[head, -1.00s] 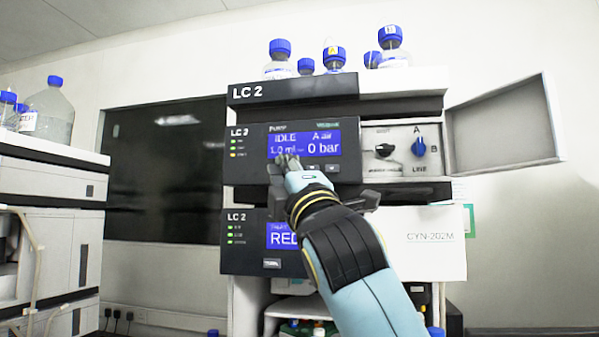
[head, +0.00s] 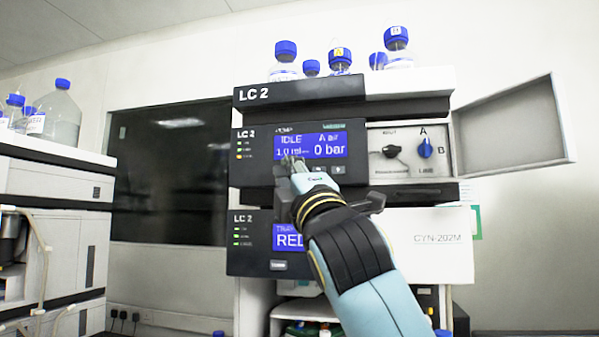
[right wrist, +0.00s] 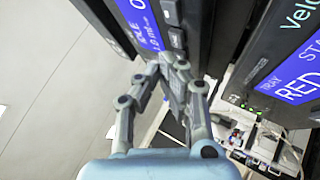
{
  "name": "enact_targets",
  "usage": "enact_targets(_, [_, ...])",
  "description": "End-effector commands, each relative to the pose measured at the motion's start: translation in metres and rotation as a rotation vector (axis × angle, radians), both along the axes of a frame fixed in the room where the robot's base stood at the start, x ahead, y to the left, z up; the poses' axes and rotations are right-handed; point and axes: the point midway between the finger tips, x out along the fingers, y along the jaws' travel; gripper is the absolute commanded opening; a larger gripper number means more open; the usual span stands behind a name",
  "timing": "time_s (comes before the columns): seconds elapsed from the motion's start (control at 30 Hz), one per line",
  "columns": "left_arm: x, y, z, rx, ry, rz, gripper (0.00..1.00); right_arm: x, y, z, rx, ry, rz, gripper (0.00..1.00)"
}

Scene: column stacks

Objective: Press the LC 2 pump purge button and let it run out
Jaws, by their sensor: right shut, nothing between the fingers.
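The LC 2 pump module (head: 255,170) has a blue screen (head: 330,140) reading IDLE, A air, about 1.0 ml and 0 bar. Small dark buttons (head: 338,169) sit in a row under the screen; they also show in the right wrist view (right wrist: 176,38). My right gripper (head: 291,163) is shut and empty, with its fingertips in front of the screen's lower left edge. In the right wrist view its fingertips (right wrist: 168,65) are close to the button row's end. I cannot tell whether they touch. The gripper hides part of the row. My left gripper is not in view.
An open door panel (head: 515,127) stands out at the right, beside a valve panel with a blue knob (head: 425,150). A lower module has a screen (head: 287,236) reading RED. Blue-capped bottles (head: 285,62) stand on top. Another instrument stack (head: 50,190) is at the left.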

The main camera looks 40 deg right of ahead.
Motion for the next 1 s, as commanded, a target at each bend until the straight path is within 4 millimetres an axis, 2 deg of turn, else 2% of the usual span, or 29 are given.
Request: enact_targets(1.0, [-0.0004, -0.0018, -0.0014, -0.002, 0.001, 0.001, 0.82, 0.0056, -0.0066, 0.0003, 0.0, 0.0, 0.0, 0.0])
